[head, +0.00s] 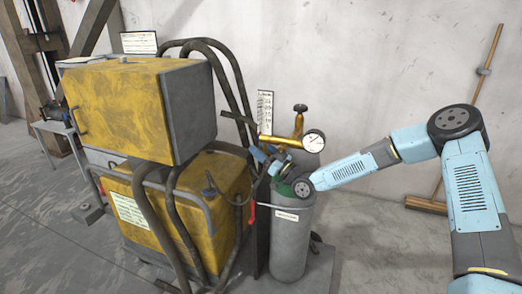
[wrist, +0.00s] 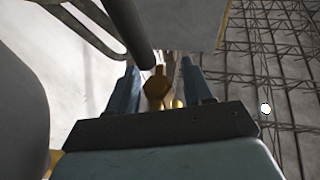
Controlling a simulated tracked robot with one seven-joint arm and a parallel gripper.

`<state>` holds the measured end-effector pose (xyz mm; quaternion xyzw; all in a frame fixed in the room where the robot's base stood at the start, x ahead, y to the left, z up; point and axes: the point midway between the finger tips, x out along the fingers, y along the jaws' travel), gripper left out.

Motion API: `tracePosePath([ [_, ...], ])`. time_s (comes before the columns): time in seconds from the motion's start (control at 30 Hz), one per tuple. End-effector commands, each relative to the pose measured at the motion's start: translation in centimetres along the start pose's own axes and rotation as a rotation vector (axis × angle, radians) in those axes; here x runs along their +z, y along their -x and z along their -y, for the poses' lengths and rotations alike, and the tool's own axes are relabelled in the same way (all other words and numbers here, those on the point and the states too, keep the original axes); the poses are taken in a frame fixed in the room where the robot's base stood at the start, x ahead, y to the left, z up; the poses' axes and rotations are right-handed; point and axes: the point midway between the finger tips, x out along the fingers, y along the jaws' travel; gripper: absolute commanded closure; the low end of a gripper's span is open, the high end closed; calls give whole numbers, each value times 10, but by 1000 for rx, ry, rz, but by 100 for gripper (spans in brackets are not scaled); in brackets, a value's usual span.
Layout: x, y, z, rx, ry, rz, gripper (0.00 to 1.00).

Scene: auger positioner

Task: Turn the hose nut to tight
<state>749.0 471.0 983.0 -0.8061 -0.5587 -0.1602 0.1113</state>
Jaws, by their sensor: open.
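In the head view my gripper (head: 262,158) is at the end of the light blue arm, beside the brass valve fittings on top of the grey gas cylinder (head: 289,240). In the wrist view my gripper (wrist: 160,85) is open, with one blue finger on each side. A brass nut (wrist: 156,84) shows between the fingers, with no clear contact on either side. A dark hose or bar end lies just above it in that view. In the head view the nut is hidden or too small to make out.
A round gauge (head: 313,141) and a dark knob (head: 300,108) stand close above my gripper. A yellow machine (head: 140,105) with thick dark hoses (head: 235,75) is directly to the left. A broom (head: 482,90) leans on the wall at right. Floor at lower right is clear.

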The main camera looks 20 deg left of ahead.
Motion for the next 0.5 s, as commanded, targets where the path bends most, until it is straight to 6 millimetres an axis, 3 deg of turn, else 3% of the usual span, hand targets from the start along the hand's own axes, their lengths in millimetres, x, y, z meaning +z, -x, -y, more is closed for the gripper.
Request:
tracePosePath([
  [0.07, 0, 0, 0, 0, 0, 0, 51],
  [0.5, 0, 0, 0, 0, 0, 0, 93],
])
